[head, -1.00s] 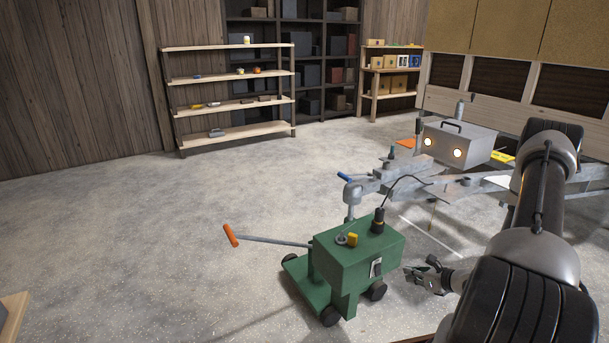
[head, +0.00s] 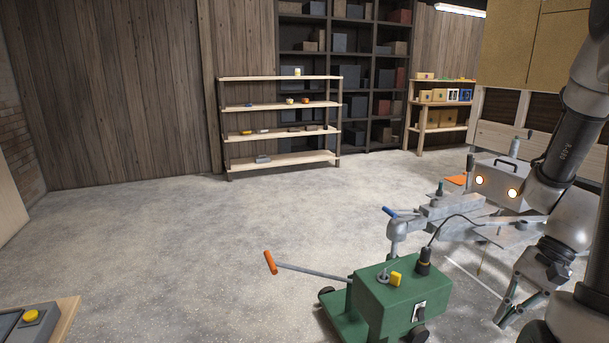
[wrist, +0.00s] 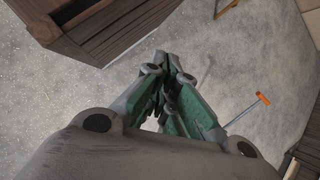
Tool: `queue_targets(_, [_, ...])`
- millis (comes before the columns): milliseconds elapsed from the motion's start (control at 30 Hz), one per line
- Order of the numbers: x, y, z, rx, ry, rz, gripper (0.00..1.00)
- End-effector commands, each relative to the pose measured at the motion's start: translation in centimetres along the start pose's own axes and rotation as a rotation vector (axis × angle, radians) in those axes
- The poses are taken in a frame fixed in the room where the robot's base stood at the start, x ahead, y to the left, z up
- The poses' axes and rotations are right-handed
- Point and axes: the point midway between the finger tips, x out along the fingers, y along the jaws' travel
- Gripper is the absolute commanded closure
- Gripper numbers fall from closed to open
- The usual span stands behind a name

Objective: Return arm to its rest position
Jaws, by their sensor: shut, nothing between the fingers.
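My arm shows on the right side of the head view, bent, with its dark and grey links running down from the top edge. My gripper (head: 503,318) points down and left, beside the green trolley (head: 385,305) on its right. In the wrist view my gripper (wrist: 166,60) has its fingertips together, shut and empty. The trolley's orange handle (wrist: 262,98) shows right of the fingers there, with its shaft running toward them.
The grey trailer drawbar (head: 450,208) and a grey box with two lit lamps (head: 497,184) stand behind the trolley, close to my arm. A wooden shelf (head: 280,105) stands at the back wall. Concrete floor (head: 170,240) at left is clear. A table corner (head: 50,325) is at lower left.

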Motion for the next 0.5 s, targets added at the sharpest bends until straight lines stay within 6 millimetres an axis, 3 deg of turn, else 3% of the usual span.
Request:
queue_targets(100, [-3.6, 0.2, 2.2, -0.200, 0.124, 0.128, 1.00])
queue_targets(300, [-9.0, 0.1, 5.4, -0.493, 0.345, 0.296, 1.00])
queue_targets(500, [-12.9, -1.4, 9.2, -0.733, 0.571, 0.352, 1.00])
